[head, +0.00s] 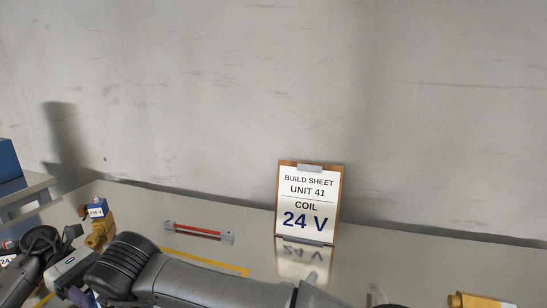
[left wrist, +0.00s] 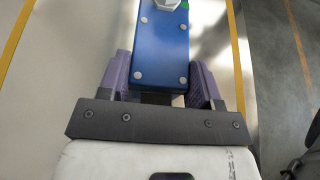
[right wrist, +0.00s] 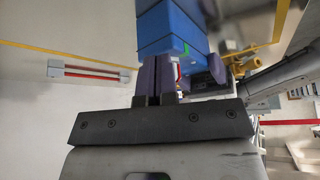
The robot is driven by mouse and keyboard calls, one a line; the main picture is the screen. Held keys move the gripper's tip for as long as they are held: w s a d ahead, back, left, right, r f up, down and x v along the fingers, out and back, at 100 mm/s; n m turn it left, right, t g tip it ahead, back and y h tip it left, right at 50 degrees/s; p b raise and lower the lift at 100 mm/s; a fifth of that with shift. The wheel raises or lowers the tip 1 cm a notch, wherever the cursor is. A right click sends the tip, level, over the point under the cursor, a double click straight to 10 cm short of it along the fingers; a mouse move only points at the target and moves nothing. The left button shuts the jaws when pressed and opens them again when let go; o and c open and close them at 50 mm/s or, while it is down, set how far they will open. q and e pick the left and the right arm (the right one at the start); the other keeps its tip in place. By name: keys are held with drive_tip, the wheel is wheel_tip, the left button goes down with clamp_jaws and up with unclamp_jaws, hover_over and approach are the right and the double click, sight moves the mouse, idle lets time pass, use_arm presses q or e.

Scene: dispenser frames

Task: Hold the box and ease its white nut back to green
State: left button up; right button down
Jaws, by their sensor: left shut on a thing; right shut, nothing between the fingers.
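The blue box (left wrist: 160,45) has silver screws in its top face. The white nut (left wrist: 166,4) is at its far end in the left wrist view, cut by the frame's top edge, with a green patch (left wrist: 186,5) beside it. My left gripper (left wrist: 160,72) is shut on the box, one purple finger along each side. In the right wrist view the box (right wrist: 168,27) is just above my right gripper (right wrist: 154,72), which is shut and empty. A small green spot (right wrist: 186,48) shows on the box. I cannot tell whether these fingers touch it. The nut is not clear there.
A build sheet board (head: 308,204) reading COIL 24 V stands at the table's back. A red-barred fixture (head: 199,232) lies left of it. A yellow part (head: 101,234) with a labelled block stands further left. The table (head: 255,240) between board and fixture is bare.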

drive_tip(key=shift+s+r, duration=0.1)
use_arm(q)
drive_tip(key=shift+a, duration=0.1)
use_arm(e)
wheel_tip(320, 180, up, 6)
drive_tip(key=shift+a, duration=0.15)
drive_tip(key=shift+r, duration=0.1)
idle(0.3)
use_arm(q)
drive_tip(key=o, duration=1.2)
